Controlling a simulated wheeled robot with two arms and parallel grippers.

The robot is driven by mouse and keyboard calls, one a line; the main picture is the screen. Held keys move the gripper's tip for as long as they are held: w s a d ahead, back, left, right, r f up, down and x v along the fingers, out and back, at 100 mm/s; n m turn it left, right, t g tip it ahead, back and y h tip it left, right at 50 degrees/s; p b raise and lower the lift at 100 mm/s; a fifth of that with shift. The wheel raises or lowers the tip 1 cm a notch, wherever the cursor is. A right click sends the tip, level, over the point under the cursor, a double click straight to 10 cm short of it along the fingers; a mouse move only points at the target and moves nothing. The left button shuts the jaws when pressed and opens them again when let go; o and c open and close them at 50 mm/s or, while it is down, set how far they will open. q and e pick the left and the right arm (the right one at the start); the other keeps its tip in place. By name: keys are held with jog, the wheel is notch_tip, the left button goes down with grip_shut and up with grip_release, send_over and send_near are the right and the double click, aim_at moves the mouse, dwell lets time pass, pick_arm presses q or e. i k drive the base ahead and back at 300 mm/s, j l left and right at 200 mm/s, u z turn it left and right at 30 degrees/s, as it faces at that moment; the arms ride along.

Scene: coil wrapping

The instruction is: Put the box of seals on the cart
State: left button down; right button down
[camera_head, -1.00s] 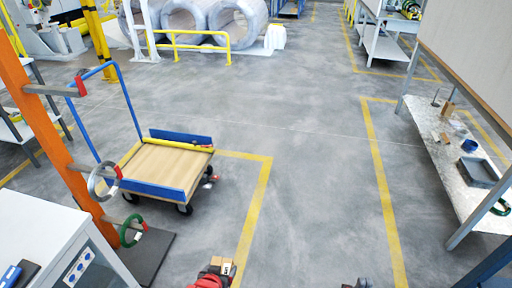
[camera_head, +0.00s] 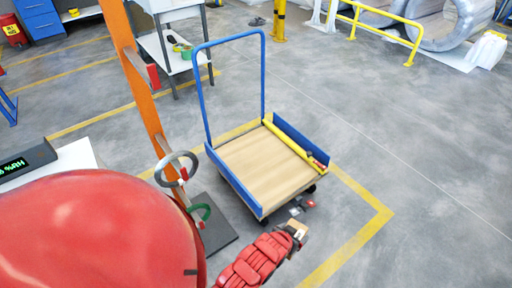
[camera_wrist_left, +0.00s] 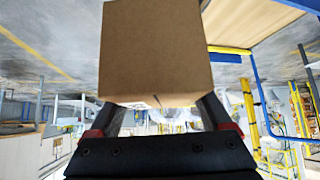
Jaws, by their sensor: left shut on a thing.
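The cart (camera_head: 258,170) is a flat wooden deck with blue side boards and a tall blue handle, in the middle of the head view. My left gripper (camera_head: 297,232) is in front of the cart's near right corner. It is shut on a small brown cardboard box (camera_wrist_left: 155,50), which fills the upper middle of the left wrist view. The box also shows small in the head view (camera_head: 299,227), apart from the deck. The wooden deck (camera_wrist_left: 250,20) shows at the upper right of the wrist view. My right gripper is out of view.
A yellow bar (camera_head: 290,145) lies along the deck's far right side, with small items at its end. An orange post (camera_head: 145,95) with hanging rings stands left of the cart. Floor to the right is clear.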

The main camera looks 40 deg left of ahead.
aim_at(251, 183)
jog(key=i+j+u, duration=0.15)
jog(key=i+u, duration=0.25)
jog(key=i+j+u, duration=0.1)
jog(key=i+u, duration=0.2)
jog(key=u, duration=0.15)
jog(key=i+u, duration=0.5)
jog(key=i, duration=0.25)
